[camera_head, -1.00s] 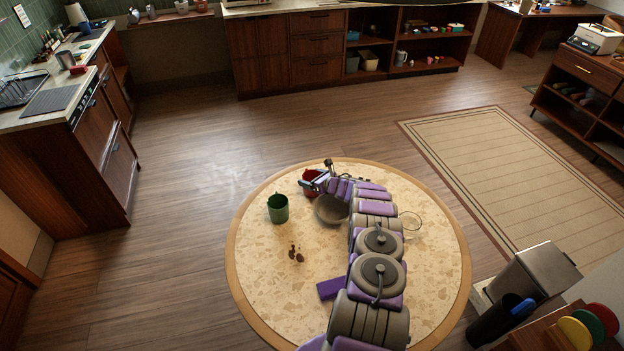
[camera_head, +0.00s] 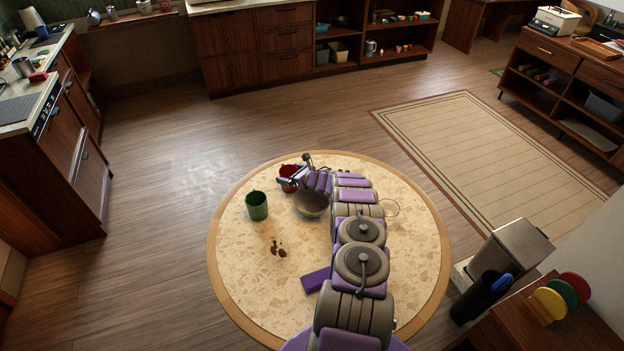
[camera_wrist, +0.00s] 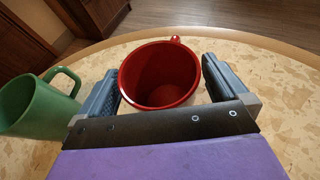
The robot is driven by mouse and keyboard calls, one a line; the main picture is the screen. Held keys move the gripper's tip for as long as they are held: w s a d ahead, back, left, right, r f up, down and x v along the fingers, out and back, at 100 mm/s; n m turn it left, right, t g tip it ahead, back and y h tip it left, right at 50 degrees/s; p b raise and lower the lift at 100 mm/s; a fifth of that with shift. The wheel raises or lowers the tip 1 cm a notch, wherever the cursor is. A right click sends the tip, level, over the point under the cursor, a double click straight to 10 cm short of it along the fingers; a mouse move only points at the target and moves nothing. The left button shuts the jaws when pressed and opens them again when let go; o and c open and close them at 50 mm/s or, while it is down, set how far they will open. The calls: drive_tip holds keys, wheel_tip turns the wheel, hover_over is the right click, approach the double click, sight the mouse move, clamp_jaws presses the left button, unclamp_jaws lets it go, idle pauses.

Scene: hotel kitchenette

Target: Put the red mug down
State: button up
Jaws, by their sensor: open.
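The red mug (camera_head: 288,172) is at the far side of the round table (camera_head: 232,268), partly hidden by my gripper (camera_head: 292,170). In the wrist view the red mug (camera_wrist: 160,72) appears upright with its open top towards the camera and its handle pointing away. My gripper (camera_wrist: 168,88) is open, with one finger on each side of the mug. A narrow gap shows at the right finger; the left finger is very close to the mug. I cannot tell whether the mug's base touches the table.
A green mug (camera_head: 257,206) stands left of my gripper and also shows in the wrist view (camera_wrist: 38,108). A grey bowl (camera_head: 311,205) and a clear glass (camera_head: 389,208) sit near my arm. The table's left part is clear.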

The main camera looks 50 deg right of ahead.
drive_tip(key=p+v, duration=0.2)
drive_tip(key=v, duration=1.4)
drive_tip(key=shift+a+r, duration=0.3)
